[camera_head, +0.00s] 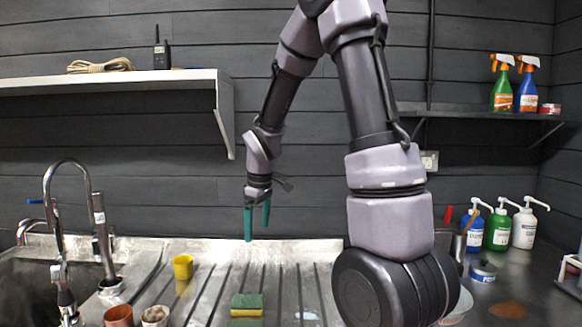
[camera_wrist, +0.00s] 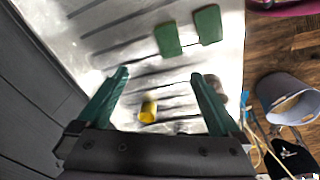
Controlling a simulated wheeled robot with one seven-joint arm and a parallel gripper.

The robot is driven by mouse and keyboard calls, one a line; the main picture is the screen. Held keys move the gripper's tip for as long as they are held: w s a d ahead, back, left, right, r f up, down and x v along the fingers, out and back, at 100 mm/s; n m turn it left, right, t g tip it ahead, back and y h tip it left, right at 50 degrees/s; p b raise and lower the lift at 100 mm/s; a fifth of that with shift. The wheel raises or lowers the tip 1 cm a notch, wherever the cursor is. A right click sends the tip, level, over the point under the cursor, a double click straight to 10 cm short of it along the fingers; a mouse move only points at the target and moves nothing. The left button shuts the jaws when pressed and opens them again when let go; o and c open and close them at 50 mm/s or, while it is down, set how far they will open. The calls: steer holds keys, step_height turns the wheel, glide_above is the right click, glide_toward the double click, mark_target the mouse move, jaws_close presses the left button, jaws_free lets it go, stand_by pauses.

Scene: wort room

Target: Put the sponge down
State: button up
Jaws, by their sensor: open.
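A sponge (camera_head: 247,304), green on top with a yellow side, lies flat on the ribbed metal drainboard (camera_head: 215,272). A second green pad (camera_head: 244,323) lies just in front of it, cut off by the frame's lower edge. In the wrist view two green pads (camera_wrist: 168,40) (camera_wrist: 208,25) lie side by side on the drainboard. My gripper (camera_head: 257,218) hangs with green fingers pointing down above the rear of the drainboard. In the wrist view its fingers (camera_wrist: 158,76) are spread with nothing between them. Both pads are clear of the fingers.
A yellow cup (camera_head: 183,267) stands on the drainboard, left of my gripper. Terracotta and pale pots (camera_head: 119,316) stand near the sink taps (camera_head: 100,235). Pump bottles (camera_head: 499,229) stand at right. A shelf (camera_head: 110,83) overhangs at left. The drainboard's middle is mostly free.

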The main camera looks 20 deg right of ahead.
steer(key=s+d+r+m+t+y, duration=0.1)
steer(key=s+r+m+t, duration=0.4)
steer(key=s+r+m, duration=0.8)
steer(key=s+d+r, duration=0.1)
steer(key=s+r, duration=0.4)
steer(key=r, duration=0.2)
steer(key=shift+s+d+r+y, duration=0.25)
steer(key=shift+s+d+y, duration=0.05)
steer(key=shift+s+d, duration=0.05)
